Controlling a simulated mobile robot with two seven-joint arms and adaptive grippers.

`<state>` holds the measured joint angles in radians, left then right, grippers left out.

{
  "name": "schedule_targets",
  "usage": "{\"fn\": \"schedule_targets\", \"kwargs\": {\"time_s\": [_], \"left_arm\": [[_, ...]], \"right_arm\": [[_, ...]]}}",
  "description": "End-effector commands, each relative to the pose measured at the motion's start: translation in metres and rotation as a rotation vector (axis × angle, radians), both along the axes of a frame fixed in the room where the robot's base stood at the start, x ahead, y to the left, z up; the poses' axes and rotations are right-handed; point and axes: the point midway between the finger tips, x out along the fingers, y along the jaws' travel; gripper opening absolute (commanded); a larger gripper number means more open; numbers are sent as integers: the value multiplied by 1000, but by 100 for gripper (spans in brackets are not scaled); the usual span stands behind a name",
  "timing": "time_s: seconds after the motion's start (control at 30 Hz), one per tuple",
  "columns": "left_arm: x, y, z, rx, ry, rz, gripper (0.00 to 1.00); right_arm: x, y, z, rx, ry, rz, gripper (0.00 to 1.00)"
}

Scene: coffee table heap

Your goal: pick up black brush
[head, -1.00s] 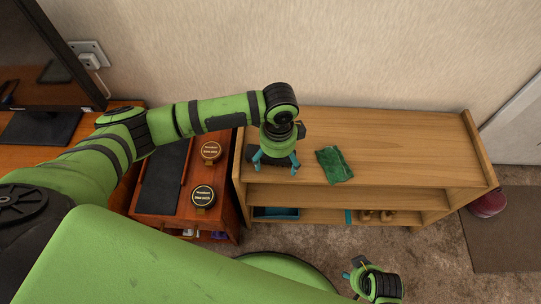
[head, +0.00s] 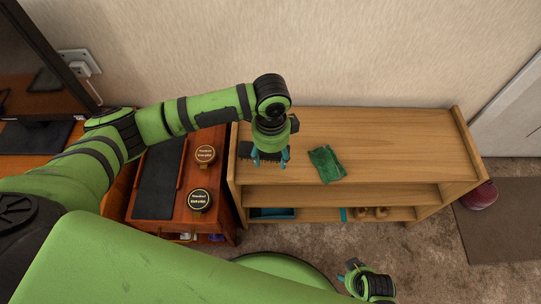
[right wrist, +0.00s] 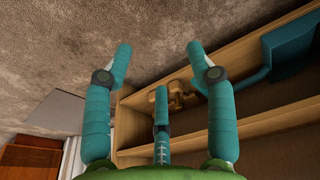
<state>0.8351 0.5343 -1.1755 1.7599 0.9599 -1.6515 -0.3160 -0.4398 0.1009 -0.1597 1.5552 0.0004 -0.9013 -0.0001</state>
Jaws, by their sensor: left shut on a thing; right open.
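The black brush (head: 299,156) lies at the left end of the wooden shelf's top, and part of it is hidden behind my left gripper. My left gripper (head: 270,162) points down and is shut on the brush. I cannot tell whether the brush touches the shelf top. My right gripper (right wrist: 160,65) is open and empty in the right wrist view, with its teal fingers apart. In the head view it is low at the right, in front of the shelf.
A green crumpled cloth (head: 327,164) lies right of the brush on the wooden shelf (head: 400,150). The shelf top's right half is clear.

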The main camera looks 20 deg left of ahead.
Motion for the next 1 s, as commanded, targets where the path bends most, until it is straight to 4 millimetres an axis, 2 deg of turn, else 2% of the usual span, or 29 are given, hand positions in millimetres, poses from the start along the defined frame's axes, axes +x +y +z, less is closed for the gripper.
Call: {"fn": "schedule_targets", "kwargs": {"time_s": [0.03,0.3,0.5,0.7,1.0], "left_arm": [[1,0,16,-2,-4,1,25],[16,-62,50,-4,-4,-3,25],[24,-96,70,-2,-2,-1,25],[29,-111,79,-1,-2,1,25],[29,-113,80,-1,-2,1,25]], "right_arm": [[-4,-1,-2,-1,5,1,57],[4,-2,-9,2,-38,7,57],[5,-2,-12,3,-53,10,57],[7,-2,-13,4,-62,11,57],[7,-2,-14,4,-62,11,57]]}}
